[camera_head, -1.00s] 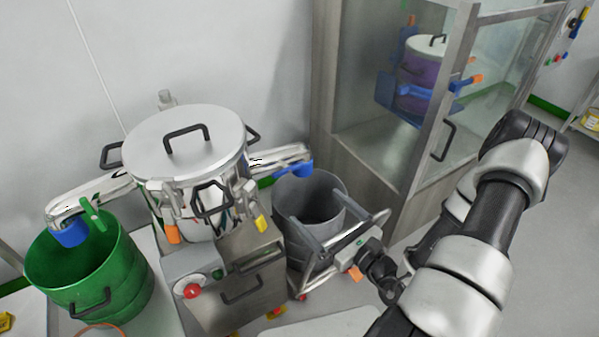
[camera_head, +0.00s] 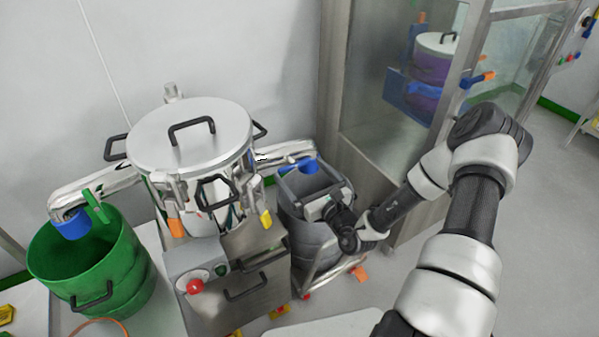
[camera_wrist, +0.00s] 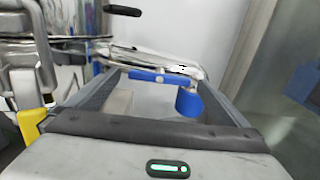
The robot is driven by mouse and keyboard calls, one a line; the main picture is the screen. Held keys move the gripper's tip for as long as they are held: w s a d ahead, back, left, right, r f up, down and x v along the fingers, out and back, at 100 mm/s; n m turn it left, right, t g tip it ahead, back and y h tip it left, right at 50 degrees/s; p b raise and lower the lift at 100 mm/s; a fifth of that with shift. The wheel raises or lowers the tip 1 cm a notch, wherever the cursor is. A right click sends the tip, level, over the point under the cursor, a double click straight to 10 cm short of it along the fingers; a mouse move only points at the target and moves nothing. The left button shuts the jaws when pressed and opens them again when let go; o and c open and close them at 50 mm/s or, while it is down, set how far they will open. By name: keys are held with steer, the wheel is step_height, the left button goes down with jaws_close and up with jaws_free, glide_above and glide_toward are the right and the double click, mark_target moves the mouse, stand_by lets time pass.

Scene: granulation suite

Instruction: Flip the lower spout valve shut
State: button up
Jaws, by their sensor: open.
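The vessel's right spout (camera_head: 270,161) is a shiny pipe with a blue lever (camera_head: 298,164) and a blue outlet end (camera_head: 309,168). In the wrist view, the lever (camera_wrist: 150,76) lies across the pipe, and the blue outlet (camera_wrist: 188,102) hangs below it. My gripper (camera_head: 303,178) is open, its two grey fingers either side of the lever and outlet in the wrist view. Nothing is held; contact with the lever cannot be told. The left spout (camera_head: 95,189) has a green lever (camera_head: 97,206) and a blue outlet (camera_head: 72,224).
The steel vessel (camera_head: 190,135) stands left of my gripper. A grey bin (camera_head: 300,233) is below the right spout, and a green bin (camera_head: 88,268) below the left one. A glass-walled cabinet (camera_head: 390,120) stands close on the right. A control box (camera_head: 197,268) is in front.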

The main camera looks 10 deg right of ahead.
steer(key=shift+x, duration=0.95)
steer(key=shift+c, duration=0.4)
steer(key=c, duration=0.9)
steer(key=shift+o, duration=0.3)
